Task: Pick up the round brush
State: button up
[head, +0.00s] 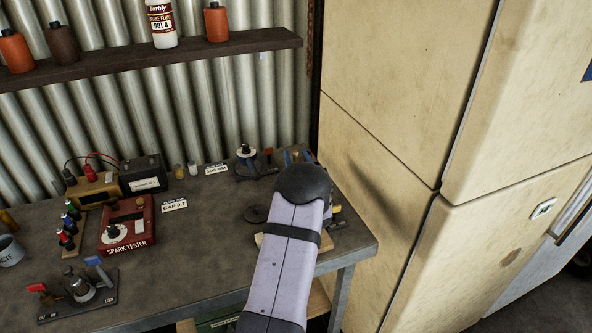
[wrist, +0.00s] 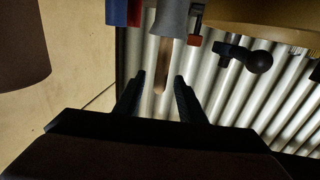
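My gripper (wrist: 157,80) is open in the wrist view, its two dark fingers apart with nothing held. A slim brown wooden handle (wrist: 162,70) shows between the fingertips in the picture, running into a grey tapered piece (wrist: 168,17). It may be the round brush, but I cannot see bristles on it. I cannot tell how far the handle is from the fingers. In the head view my own arm hides the gripper and much of the bench's right end.
In the wrist view, a blue and red piece (wrist: 123,12), a small red-ended clamp (wrist: 195,25) and a black knob (wrist: 258,62) are close by. In the head view, the bench (head: 190,255) carries a red spark tester (head: 127,226). A cream cabinet (head: 385,190) stands right.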

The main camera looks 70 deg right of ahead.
jog(key=shift+p+x, duration=0.85)
jog(key=shift+x, duration=1.6)
grip_shut()
